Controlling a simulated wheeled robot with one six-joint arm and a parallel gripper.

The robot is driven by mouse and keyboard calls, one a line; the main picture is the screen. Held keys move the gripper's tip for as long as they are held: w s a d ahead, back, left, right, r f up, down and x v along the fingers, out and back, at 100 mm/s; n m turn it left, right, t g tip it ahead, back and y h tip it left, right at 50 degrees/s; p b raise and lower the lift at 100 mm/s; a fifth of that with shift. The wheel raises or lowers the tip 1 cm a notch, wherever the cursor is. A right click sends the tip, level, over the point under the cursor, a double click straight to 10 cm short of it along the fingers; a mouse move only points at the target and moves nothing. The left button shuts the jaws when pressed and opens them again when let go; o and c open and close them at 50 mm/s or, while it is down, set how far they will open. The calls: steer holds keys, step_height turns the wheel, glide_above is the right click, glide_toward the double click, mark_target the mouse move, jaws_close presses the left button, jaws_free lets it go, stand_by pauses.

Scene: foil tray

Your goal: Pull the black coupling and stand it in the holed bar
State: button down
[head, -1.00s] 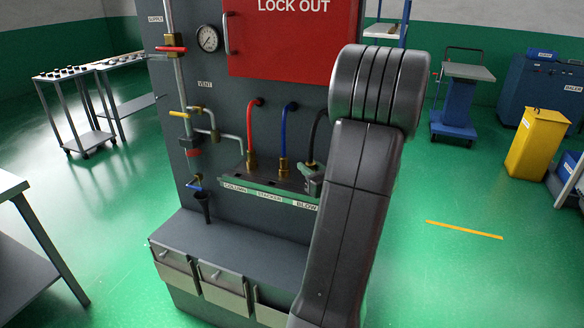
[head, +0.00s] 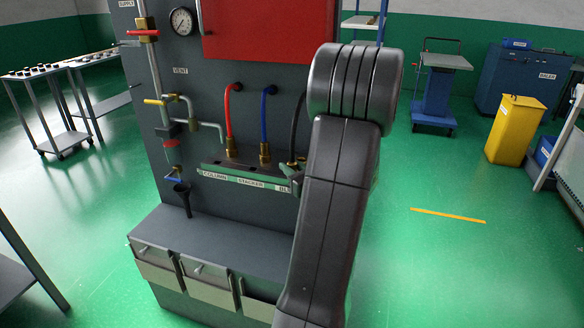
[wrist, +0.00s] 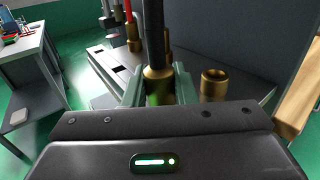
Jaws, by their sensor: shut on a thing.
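The black hose ends in the brass black coupling (wrist: 157,86), which stands upright between my gripper's (wrist: 158,88) two green-grey fingers in the wrist view. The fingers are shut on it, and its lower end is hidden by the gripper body. The holed bar (wrist: 116,68), with dark square holes, runs behind and left of the coupling. In the head view the labelled green front of the bar (head: 245,179) shows below the hoses. There my gripper (head: 294,176) is at the bar's right end, mostly hidden behind my arm.
An open-topped brass fitting (wrist: 214,84) stands right of my gripper, apart from the held coupling. The red hose's coupling (head: 232,148) and blue hose's coupling (head: 265,152) stand left of my gripper. The grey panel (head: 190,100) rises behind; a dark ledge (head: 225,250) lies below.

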steer(key=c, duration=1.1)
jaws_free()
steer(key=b+v, duration=0.1)
steer(key=v, duration=1.2)
steer(key=shift+s+d, duration=0.25)
steer(key=shift+s, duration=0.1)
